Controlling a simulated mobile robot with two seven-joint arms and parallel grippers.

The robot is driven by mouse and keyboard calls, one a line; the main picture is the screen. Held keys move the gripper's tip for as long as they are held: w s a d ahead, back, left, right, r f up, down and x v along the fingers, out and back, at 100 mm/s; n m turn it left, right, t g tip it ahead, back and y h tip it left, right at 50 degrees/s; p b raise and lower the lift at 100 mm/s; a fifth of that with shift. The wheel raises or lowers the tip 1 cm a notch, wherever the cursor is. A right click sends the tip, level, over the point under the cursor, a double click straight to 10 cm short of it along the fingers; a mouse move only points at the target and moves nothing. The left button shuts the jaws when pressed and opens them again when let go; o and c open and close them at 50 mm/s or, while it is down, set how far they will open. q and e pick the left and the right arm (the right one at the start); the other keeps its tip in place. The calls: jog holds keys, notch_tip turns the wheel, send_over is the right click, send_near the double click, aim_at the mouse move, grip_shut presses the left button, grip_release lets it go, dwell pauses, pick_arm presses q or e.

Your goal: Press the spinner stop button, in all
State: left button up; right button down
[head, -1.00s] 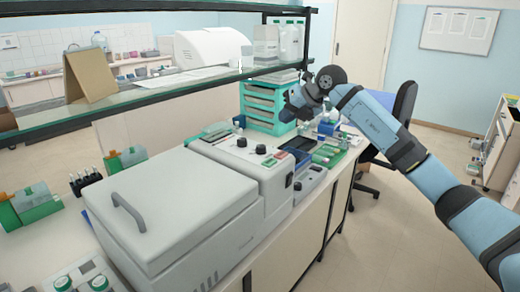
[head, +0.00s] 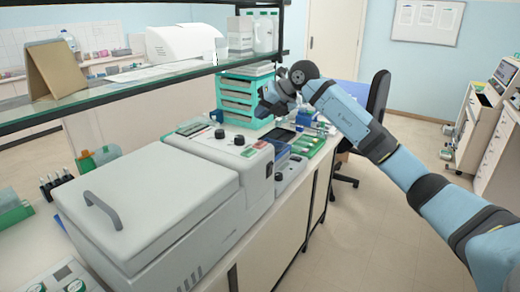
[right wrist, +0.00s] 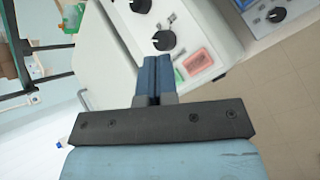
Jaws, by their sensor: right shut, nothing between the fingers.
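The spinner is a large pale grey machine (head: 150,200) with a handled lid and a control panel (head: 205,145) at its far end. In the right wrist view the panel shows a black knob (right wrist: 163,40), a green marking (right wrist: 166,64) and a red rectangular button (right wrist: 198,62). My right gripper (head: 264,108) is above and beyond the panel in the head view. In the right wrist view its fingers (right wrist: 155,60) are shut and empty, pointing toward the panel close to the green marking and red button. I cannot tell contact. My left gripper is not in view.
A glass shelf (head: 150,85) runs above the bench on the left. Teal drawers (head: 240,95) stand behind the panel. Green trays (head: 308,146) and small bottles lie to its right.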

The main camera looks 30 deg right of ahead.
jog(key=b, duration=0.2)
send_over(261, 143)
notch_tip(261, 143, down, 4)
jog(key=shift+f, duration=0.2)
jog(key=shift+d+f+b, duration=0.1)
jog(key=shift+f+b, duration=0.35)
jog(key=shift+f, duration=0.25)
dwell(0.5)
dwell(0.5)
